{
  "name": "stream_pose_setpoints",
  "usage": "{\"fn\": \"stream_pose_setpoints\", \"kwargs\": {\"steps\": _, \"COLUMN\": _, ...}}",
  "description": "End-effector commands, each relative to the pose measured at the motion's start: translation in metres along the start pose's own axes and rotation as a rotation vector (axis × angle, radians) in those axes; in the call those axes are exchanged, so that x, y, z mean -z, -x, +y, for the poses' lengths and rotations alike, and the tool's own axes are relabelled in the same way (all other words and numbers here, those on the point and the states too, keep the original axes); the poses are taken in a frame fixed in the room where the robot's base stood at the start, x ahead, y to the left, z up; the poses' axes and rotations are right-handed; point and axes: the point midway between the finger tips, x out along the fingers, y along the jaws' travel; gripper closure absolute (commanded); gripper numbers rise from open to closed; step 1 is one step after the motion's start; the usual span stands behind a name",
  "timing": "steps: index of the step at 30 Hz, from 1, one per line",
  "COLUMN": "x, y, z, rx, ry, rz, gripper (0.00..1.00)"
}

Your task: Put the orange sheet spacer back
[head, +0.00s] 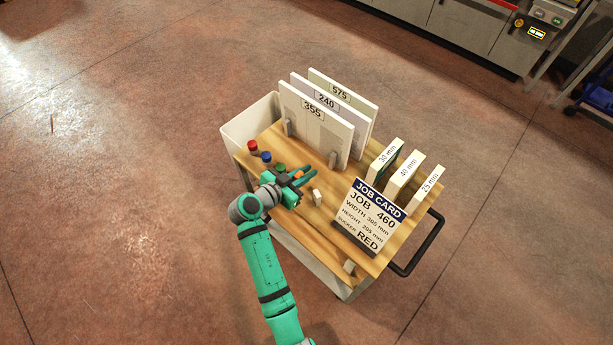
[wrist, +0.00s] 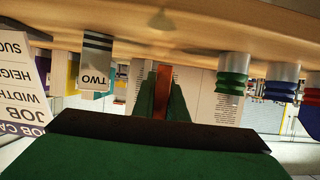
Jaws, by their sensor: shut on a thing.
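My gripper (head: 304,175) is low over the wooden cart top, near its left front part, just right of the green-banded knob. In the wrist view, which looks upside down, its two green fingers (wrist: 161,105) are closed on a narrow orange piece, the orange sheet spacer (wrist: 162,78). In the head view only a small orange patch (head: 297,174) shows at the gripper. Most of the spacer is hidden by the fingers. I cannot tell whether it touches the cart top.
Red (head: 252,146), blue (head: 266,156) and green (head: 280,167) knobs stand left of the gripper. A striped block marked TWO (wrist: 96,65) is close by. Numbered panels (head: 318,128), thickness blocks (head: 404,172) and a job card (head: 368,218) stand on the cart (head: 305,226). A white bin (head: 240,126) adjoins it.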

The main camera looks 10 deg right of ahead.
Motion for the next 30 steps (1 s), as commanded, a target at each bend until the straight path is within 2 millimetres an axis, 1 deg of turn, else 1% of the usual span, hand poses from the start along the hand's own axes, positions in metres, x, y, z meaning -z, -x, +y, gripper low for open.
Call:
{"fn": "stream_pose_setpoints", "kwargs": {"steps": 1, "x": -0.009, "y": -0.002, "z": 0.001, "rx": -0.001, "ry": 0.005, "rz": -0.002, "gripper": 1.0}}
{"fn": "stream_pose_setpoints", "kwargs": {"steps": 3, "x": -0.017, "y": -0.006, "z": 0.001, "rx": -0.001, "ry": 0.004, "rz": -0.002, "gripper": 1.0}}
{"fn": "stream_pose_setpoints", "kwargs": {"steps": 5, "x": -0.021, "y": -0.007, "z": 0.0, "rx": 0.0, "ry": 0.004, "rz": -0.001, "gripper": 1.0}}
{"fn": "stream_pose_setpoints", "kwargs": {"steps": 16, "x": -0.024, "y": -0.009, "z": 0.0, "rx": 0.0, "ry": 0.002, "rz": 0.0, "gripper": 1.0}}
{"fn": "stream_pose_setpoints", "kwargs": {"steps": 17, "x": -0.024, "y": -0.009, "z": 0.0, "rx": 0.0, "ry": 0.002, "rz": 0.0, "gripper": 0.81}}
{"fn": "stream_pose_setpoints", "kwargs": {"steps": 18, "x": -0.023, "y": -0.009, "z": 0.0, "rx": 0.0, "ry": 0.002, "rz": 0.0, "gripper": 0.71}}
{"fn": "stream_pose_setpoints", "kwargs": {"steps": 19, "x": -0.023, "y": -0.009, "z": 0.0, "rx": 0.0, "ry": 0.002, "rz": 0.0, "gripper": 0.69}}
{"fn": "stream_pose_setpoints", "kwargs": {"steps": 27, "x": -0.023, "y": -0.008, "z": 0.0, "rx": 0.0, "ry": 0.002, "rz": 0.0, "gripper": 0.69}}
{"fn": "stream_pose_setpoints", "kwargs": {"steps": 30, "x": -0.02, "y": -0.005, "z": 0.0, "rx": 0.001, "ry": 0.002, "rz": 0.0, "gripper": 0.69}}
